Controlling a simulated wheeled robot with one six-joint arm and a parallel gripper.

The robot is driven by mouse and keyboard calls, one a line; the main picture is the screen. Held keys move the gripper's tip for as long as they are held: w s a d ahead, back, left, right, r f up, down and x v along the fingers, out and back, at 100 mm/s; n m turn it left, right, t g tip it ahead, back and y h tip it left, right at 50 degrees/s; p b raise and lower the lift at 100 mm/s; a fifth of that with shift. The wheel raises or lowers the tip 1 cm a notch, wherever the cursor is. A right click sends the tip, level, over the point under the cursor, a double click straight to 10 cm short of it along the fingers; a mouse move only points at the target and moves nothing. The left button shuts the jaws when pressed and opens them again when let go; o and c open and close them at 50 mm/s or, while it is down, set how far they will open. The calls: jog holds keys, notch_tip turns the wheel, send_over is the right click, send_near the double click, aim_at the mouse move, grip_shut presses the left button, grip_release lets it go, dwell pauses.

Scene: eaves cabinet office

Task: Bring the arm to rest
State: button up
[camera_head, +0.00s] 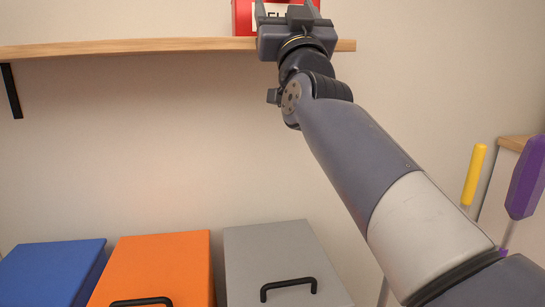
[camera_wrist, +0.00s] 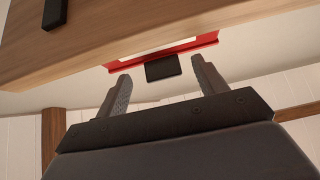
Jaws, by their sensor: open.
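My gripper (camera_head: 286,9) is raised at the shelf, in front of a red box (camera_head: 242,20). In the wrist view my gripper (camera_wrist: 163,80) shows its two fingers spread wide, with nothing held between them. The red box (camera_wrist: 208,41) also shows there, beyond the fingertips, with a pale panel. A small dark rectangular piece lies by its edge, seen between the fingers. I cannot tell whether the fingers touch the box. My arm reaches up from the lower right of the head view, and the gripper hides part of the box.
The wooden shelf (camera_head: 130,47) runs along the wall, with a black bracket (camera_head: 11,90) at left. Below are blue (camera_head: 52,272), orange (camera_head: 165,262) and grey (camera_head: 275,255) lidded bins. Yellow (camera_head: 474,174) and purple (camera_head: 525,178) handled things stand at right. The wall between shelf and bins is clear.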

jog(key=shift+x, duration=1.05)
jog(key=shift+s, duration=0.15)
